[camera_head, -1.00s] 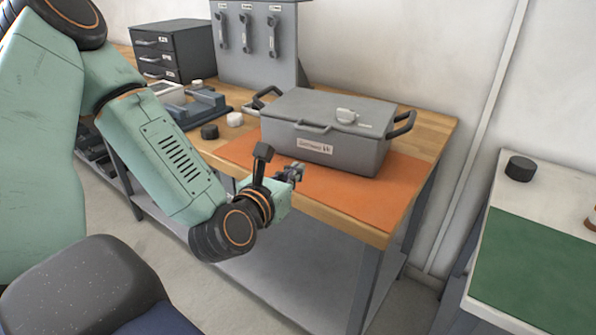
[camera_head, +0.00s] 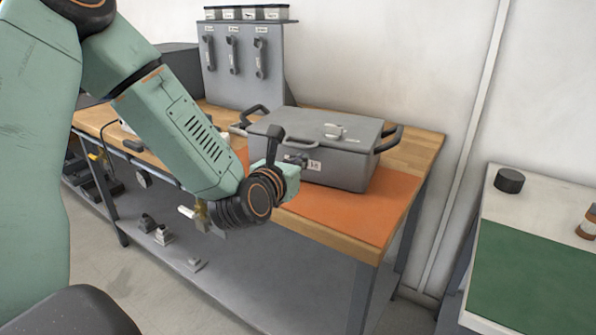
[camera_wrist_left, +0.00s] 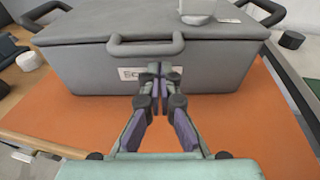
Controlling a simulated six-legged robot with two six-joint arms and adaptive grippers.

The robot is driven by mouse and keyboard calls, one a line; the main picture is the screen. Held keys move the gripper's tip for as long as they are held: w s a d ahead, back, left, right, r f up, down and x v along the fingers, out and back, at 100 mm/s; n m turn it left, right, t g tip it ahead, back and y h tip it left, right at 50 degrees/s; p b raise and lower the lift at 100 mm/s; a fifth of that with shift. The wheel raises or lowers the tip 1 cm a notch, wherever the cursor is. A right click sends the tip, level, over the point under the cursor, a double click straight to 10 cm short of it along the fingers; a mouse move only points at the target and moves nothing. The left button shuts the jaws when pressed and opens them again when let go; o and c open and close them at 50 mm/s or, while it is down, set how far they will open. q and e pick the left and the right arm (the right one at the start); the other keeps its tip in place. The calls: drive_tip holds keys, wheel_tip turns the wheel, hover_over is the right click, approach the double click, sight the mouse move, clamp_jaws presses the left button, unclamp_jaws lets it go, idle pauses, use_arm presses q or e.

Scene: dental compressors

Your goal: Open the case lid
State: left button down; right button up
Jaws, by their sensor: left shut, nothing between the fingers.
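The grey case (camera_head: 350,165) stands on the orange mat on the workbench, and its lid (camera_head: 310,126) is closed. My left gripper (camera_head: 298,160) is in front of the case's front face. Its fingers (camera_wrist_left: 157,72) are shut and empty, just below the front handle and partly over the label. My right gripper is in neither view.
The orange mat (camera_head: 345,215) has free room in front of the case. A grey panel with handles (camera_head: 240,65) stands behind, at the bench's back. A side table with a green mat (camera_head: 535,265) and a black round piece (camera_head: 509,180) is at the right.

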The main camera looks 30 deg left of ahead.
use_arm(q)
drive_tip(key=shift+s+r, duration=0.1)
drive_tip(key=shift+r, duration=0.3)
drive_tip(key=shift+d, duration=0.1)
drive_tip(key=shift+f, duration=0.1)
